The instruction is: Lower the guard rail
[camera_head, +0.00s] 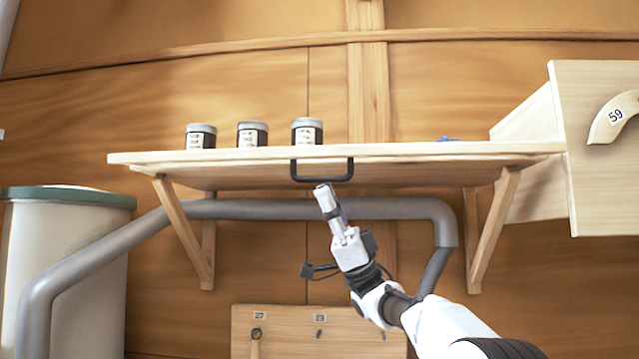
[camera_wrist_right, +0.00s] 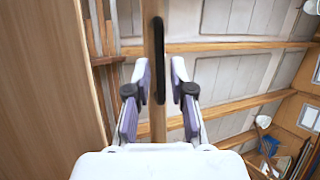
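A black U-shaped handle (camera_head: 322,178) hangs at the front edge of a pale wooden shelf (camera_head: 420,153). A grey bent tube (camera_head: 300,209) runs below the shelf and slopes down at the left. I cannot tell for sure which part is the guard rail. My right gripper (camera_head: 324,192) is just below the handle in the head view. In the right wrist view my right gripper (camera_wrist_right: 161,68) is open, with the dark handle (camera_wrist_right: 159,62) between its two fingers. I see no grip on the handle. My left gripper is not in view.
A cream bin (camera_head: 75,260) stands left, a wooden box numbered 59 (camera_head: 600,180) right, and a low panel (camera_head: 285,335) below.

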